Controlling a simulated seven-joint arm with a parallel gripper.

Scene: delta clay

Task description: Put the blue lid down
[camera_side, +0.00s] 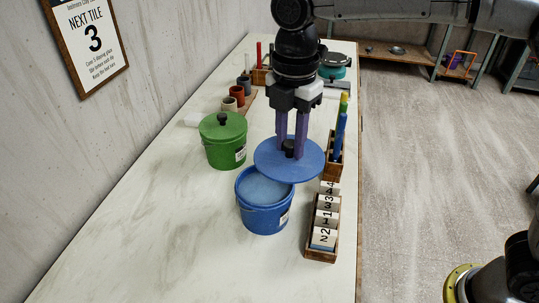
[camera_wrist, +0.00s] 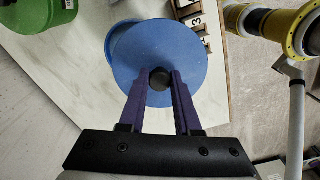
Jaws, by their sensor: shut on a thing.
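My gripper (camera_side: 290,152) has purple fingers shut on the dark knob of the blue lid (camera_side: 268,160). The lid is held level in the air, above and slightly behind the blue bucket (camera_side: 262,217). The bucket stands open on the table, and its pale blue inside shows at the front of its mouth. In the wrist view, the lid (camera_wrist: 150,52) hangs below my gripper (camera_wrist: 160,82) and covers most of the bucket. Only a strip of the bucket (camera_wrist: 117,32) shows at the lid's upper left edge.
A green lidded bucket (camera_side: 224,145) stands to the left. A wooden rack of numbered tiles (camera_side: 322,238) and a wooden holder with blue and yellow sticks (camera_side: 335,165) are along the right table edge. Small cups (camera_side: 236,95) stand behind. The table's front left (camera_side: 150,235) is clear.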

